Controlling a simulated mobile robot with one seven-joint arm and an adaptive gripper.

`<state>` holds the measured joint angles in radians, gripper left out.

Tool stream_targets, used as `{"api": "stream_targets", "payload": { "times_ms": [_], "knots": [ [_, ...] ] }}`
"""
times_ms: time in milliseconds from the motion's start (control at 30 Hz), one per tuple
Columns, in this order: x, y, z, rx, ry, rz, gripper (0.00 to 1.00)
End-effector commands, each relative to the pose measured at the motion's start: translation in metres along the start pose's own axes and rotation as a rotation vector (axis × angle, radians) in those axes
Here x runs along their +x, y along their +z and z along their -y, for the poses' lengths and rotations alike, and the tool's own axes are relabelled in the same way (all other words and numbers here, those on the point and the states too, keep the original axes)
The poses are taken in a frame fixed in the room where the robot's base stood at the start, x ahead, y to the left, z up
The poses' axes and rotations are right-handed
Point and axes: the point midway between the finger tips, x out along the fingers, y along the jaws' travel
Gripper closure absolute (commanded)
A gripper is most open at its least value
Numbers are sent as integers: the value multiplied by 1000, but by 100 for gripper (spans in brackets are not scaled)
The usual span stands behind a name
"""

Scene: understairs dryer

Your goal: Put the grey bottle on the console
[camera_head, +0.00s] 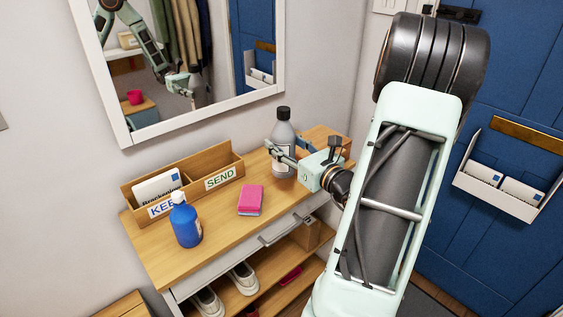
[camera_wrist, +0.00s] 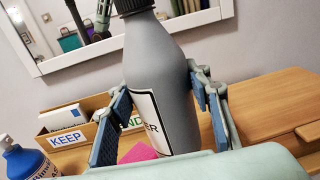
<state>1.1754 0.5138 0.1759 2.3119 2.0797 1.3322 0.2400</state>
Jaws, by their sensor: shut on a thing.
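The grey bottle (camera_head: 284,143) has a black cap and a white label and stands upright over the back right part of the wooden console (camera_head: 222,215). My gripper (camera_head: 284,158) is shut around the bottle's body from the right. In the wrist view the bottle (camera_wrist: 165,75) fills the middle, with a blue-padded finger on each side of it. Whether the bottle's base touches the console top is hard to tell, as its lower part is partly hidden by my gripper.
A blue bottle (camera_head: 185,222), a pink sponge-like block (camera_head: 250,200) and a wooden KEEP/SEND letter tray (camera_head: 222,163) stand on the console. A mirror (camera_head: 200,110) hangs behind. A drawer handle (camera_head: 285,232) juts from the front. A wooden box (camera_head: 325,135) sits at the right end.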

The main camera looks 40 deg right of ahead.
Motion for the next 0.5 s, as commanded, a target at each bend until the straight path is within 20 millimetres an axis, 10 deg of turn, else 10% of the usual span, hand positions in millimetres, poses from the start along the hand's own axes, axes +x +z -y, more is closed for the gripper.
{"api": "stream_targets", "payload": {
  "times_ms": [500],
  "knots": [
    [40, -54, 25, -1, 1, 3, 92]
  ]
}}
